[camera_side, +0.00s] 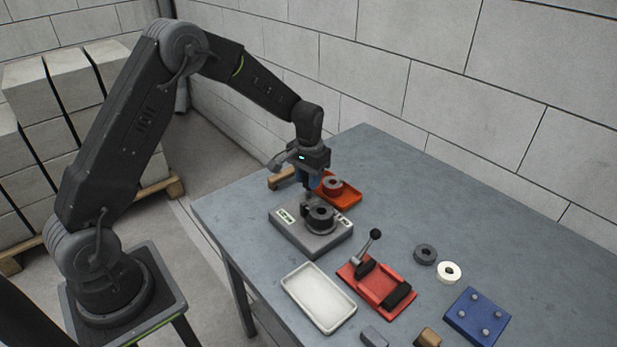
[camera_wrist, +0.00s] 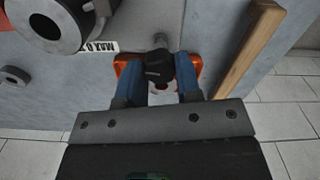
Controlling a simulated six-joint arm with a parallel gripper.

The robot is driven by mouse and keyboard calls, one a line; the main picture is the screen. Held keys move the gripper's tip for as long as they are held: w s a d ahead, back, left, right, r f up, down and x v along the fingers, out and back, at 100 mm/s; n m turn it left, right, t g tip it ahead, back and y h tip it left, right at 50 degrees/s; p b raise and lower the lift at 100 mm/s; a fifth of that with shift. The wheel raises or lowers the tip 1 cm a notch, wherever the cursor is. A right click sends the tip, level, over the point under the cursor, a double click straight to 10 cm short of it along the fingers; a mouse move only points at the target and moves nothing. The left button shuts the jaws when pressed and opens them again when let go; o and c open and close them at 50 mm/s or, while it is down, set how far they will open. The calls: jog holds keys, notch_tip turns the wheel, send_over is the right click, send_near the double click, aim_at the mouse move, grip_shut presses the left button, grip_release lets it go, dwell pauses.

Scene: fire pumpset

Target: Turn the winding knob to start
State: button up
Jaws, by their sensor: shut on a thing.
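The grey pump unit (camera_side: 312,240) sits on the table with a black ring-shaped part (camera_side: 320,217) on top. My gripper (camera_side: 309,186) points down at the unit's back side in the side view. In the wrist view, my blue-fingered gripper (camera_wrist: 161,72) is shut on a small black knob (camera_wrist: 158,64) with faint lettering. A short grey stem (camera_wrist: 160,40) shows just beyond the knob. In the side view the fingers mostly hide the knob. Its turned angle cannot be told.
An orange tray (camera_side: 345,200) with a dark red ring (camera_side: 333,184) lies close behind the fingers. A wooden bar (camera_wrist: 250,52) is beside the gripper. A white tray (camera_side: 318,297), red lever fixture (camera_side: 385,300), loose rings and a blue block (camera_side: 477,317) stand nearer the front.

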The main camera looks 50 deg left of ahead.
jog(key=n, duration=0.4)
jog(key=shift+n, duration=0.3)
jog(key=n, duration=1.5)
dwell(0.4)
jog(key=o, duration=0.9)
jog(key=shift+r, duration=0.15)
notch_tip(320, 180, up, 14)
jog(key=shift+f, duration=0.2)
